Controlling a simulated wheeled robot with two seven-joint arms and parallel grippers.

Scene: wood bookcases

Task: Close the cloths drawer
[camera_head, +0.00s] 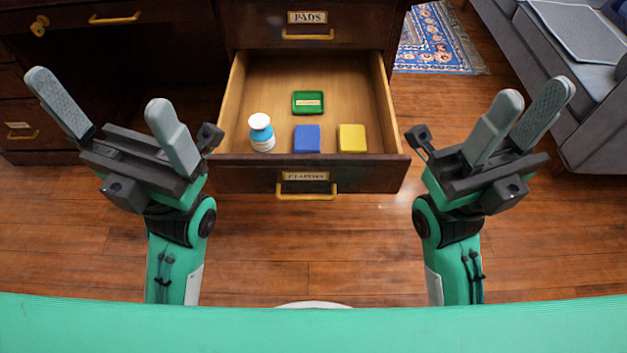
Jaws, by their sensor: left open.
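The cloths drawer (236,176) is pulled out at the centre of the head view. Its dark front has a small, blurred label (305,176) and a brass bar handle (306,193). My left gripper (103,92) is open and empty, left of the drawer. My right gripper (534,95) is empty to the right, its fingers apart with a narrower gap. Neither touches the drawer.
Above is a shut drawer labelled PADS (307,17) with its own handle. Dark cabinet drawers (25,125) stand at left. A grey sofa (570,90) and a blue rug (436,42) are at right. The wood floor (315,240) before the drawer is clear.

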